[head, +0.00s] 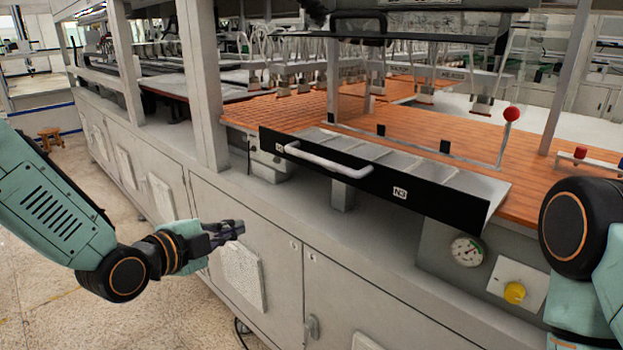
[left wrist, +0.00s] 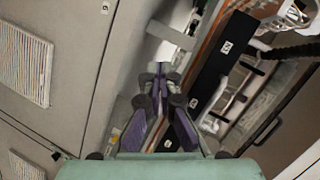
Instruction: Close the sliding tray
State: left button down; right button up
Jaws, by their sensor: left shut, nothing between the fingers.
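The sliding tray (head: 386,155) juts out from the front edge of the machine in the head view. It has a long black front panel with a white bar handle (head: 327,160), and its pale metal compartments show behind the panel. The black panel (left wrist: 222,58) also shows in the left wrist view, right of the fingers. My left gripper (head: 238,229) is shut and empty, below and left of the handle, apart from the tray, in front of the cabinet doors. Its fingers show in the left wrist view (left wrist: 160,76). My right arm shows at the right edge; its gripper is out of view.
Grey cabinet doors (head: 345,262) run under the machine. A gauge (head: 467,251) and a yellow knob (head: 514,292) sit below the tray's right end. A red-ball lever (head: 511,114) rises from the orange slatted bed (head: 440,123). Grey posts stand at left. Floor at lower left is clear.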

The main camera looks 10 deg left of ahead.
aim_at(321, 173)
pick_arm(q)
jog(key=s+d+r+m+t+h, duration=0.1)
jog(key=s+d+r+m+h, duration=0.1)
jog(key=d+r+m+h, duration=0.4)
jog(key=shift+m+y, duration=0.4)
jog(key=shift+m, duration=0.1)
jog(key=x, duration=0.9)
jog(key=a+p+x, duration=0.1)
jog(key=x, duration=0.3)
jog(key=shift+w+d+r, duration=0.15)
jog(key=shift+w, duration=0.15)
jog(key=shift+w+d+r, duration=0.15)
jog(key=shift+w, duration=0.2)
jog(key=shift+w+d, duration=0.1)
